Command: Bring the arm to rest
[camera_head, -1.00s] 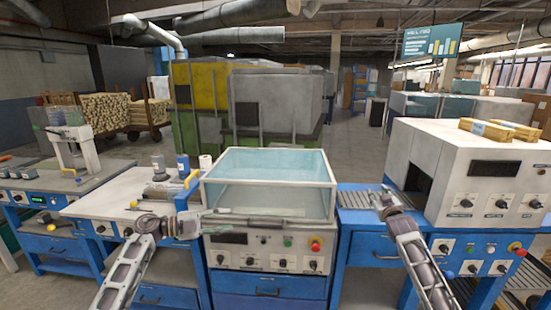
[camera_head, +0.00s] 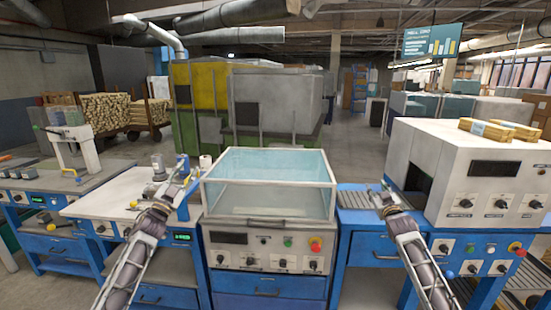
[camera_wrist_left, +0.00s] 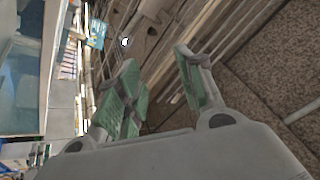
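My left gripper (camera_head: 183,168) is raised above the right part of the white-topped bench, left of the clear-lidded machine. In the left wrist view its two green-padded fingers (camera_wrist_left: 160,88) are spread apart with nothing between them. My right gripper (camera_head: 382,192) is over the roller strip, left of the large white machine's opening. It is small in the head view, and its fingers are too unclear to tell whether they are open.
The clear-lidded machine (camera_head: 262,258) stands in the middle. The white machine (camera_head: 480,195) stands at right, beside the roller strip (camera_head: 352,203). The white-topped bench (camera_head: 95,207) carries several small items. Open floor lies behind.

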